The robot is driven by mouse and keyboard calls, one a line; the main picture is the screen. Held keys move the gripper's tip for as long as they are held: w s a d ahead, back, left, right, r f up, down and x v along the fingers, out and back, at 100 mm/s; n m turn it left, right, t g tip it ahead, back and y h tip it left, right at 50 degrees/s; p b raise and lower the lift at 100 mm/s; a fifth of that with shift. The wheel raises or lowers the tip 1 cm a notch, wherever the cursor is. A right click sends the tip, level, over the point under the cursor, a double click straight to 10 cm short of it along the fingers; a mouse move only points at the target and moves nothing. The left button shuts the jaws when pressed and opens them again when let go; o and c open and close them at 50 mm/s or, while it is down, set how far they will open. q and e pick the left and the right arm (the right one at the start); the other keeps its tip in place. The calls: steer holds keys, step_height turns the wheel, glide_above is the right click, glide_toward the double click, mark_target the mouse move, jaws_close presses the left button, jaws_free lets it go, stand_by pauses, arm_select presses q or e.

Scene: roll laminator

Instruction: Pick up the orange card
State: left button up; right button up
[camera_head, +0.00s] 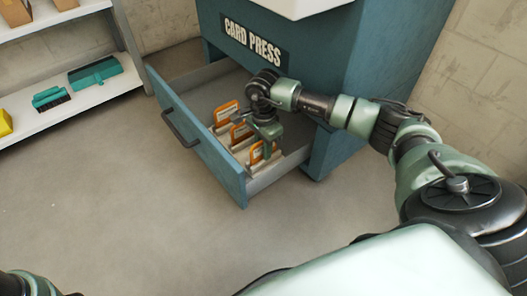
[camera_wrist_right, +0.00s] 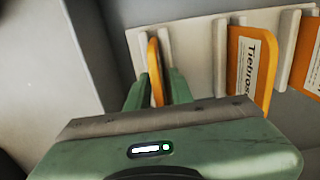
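Several orange-framed cards stand upright in a light rack inside the open drawer. In the head view they are a far card (camera_head: 226,112), a middle card (camera_head: 240,132) and a near card (camera_head: 257,153). My right gripper (camera_head: 268,140) is down in the drawer at the near card. In the right wrist view, one orange card (camera_wrist_right: 154,72) stands edge-on between the two green fingers (camera_wrist_right: 158,90). The fingers look apart, one on each side, with a narrow gap at the right finger. Only a piece of my left arm shows at the bottom left.
The blue drawer (camera_head: 205,150) with a dark handle (camera_head: 180,130) juts out of the blue card press cabinet (camera_head: 345,60). Another card (camera_wrist_right: 250,68) with a printed label stands right of the fingers. A shelf (camera_head: 50,112) holds a teal dustpan (camera_head: 95,72) and brush (camera_head: 50,98). The floor in front is clear.

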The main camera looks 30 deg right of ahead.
jaws_close()
